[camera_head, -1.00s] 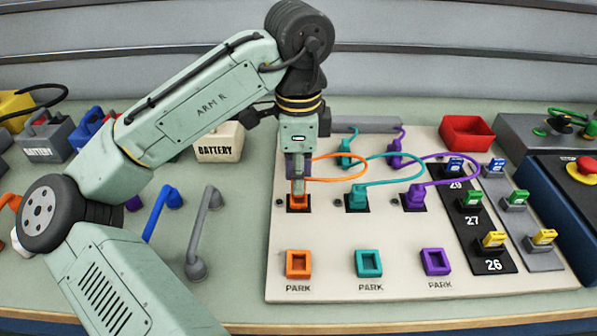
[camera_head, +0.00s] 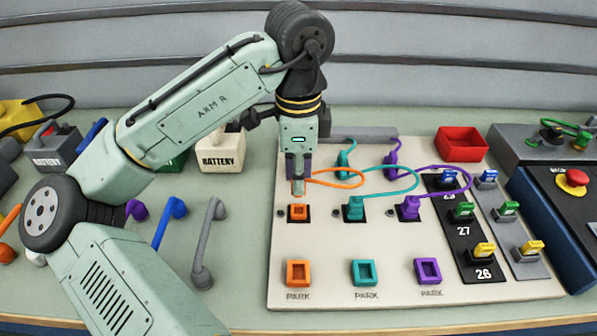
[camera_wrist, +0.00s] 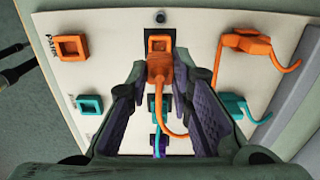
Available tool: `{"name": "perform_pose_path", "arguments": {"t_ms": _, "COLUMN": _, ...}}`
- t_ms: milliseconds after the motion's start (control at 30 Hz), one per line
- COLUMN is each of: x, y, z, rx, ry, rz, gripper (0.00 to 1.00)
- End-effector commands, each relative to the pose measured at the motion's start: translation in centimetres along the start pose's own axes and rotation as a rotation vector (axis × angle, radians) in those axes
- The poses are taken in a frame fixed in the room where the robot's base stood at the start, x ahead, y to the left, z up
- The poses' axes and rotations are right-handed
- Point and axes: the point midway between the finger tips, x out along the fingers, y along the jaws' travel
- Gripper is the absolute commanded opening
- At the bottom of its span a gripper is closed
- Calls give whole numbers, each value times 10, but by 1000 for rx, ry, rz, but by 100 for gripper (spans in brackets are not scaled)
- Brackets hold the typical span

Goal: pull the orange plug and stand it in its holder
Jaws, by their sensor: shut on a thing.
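My gripper (camera_head: 298,188) points straight down over the white board and is shut on the orange plug (camera_head: 298,187). The plug is raised above its orange-rimmed socket (camera_head: 298,212), with the socket's opening showing below it. In the wrist view the orange plug (camera_wrist: 158,67) sits between my fingers with its orange cable trailing, and the socket (camera_wrist: 160,40) shows just beyond. The orange holder marked PARK (camera_head: 298,273) stands empty at the board's front left; it also shows in the wrist view (camera_wrist: 72,47). My fingers hide part of the plug.
Teal (camera_head: 354,209) and purple (camera_head: 408,208) plugs sit in sockets to the right, their cables looping behind. Empty teal (camera_head: 363,272) and purple (camera_head: 428,270) holders stand in the front row. A red tray (camera_head: 462,143) is at the back. The board between sockets and holders is clear.

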Motion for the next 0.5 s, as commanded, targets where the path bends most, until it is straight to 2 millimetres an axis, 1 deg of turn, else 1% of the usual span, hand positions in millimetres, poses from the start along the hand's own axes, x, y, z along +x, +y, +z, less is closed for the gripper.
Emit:
{"name": "perform_pose_path", "arguments": {"t_ms": 33, "x": -7, "y": 0, "z": 0, "rx": 0, "ry": 0, "rz": 0, "gripper": 0}}
{"name": "perform_pose_path", "arguments": {"t_ms": 167, "x": -17, "y": 0, "z": 0, "rx": 0, "ry": 1, "rz": 1, "gripper": 0}}
{"name": "perform_pose_path", "arguments": {"t_ms": 500, "x": -14, "y": 2, "z": 0, "rx": 0, "ry": 0, "rz": 0, "gripper": 0}}
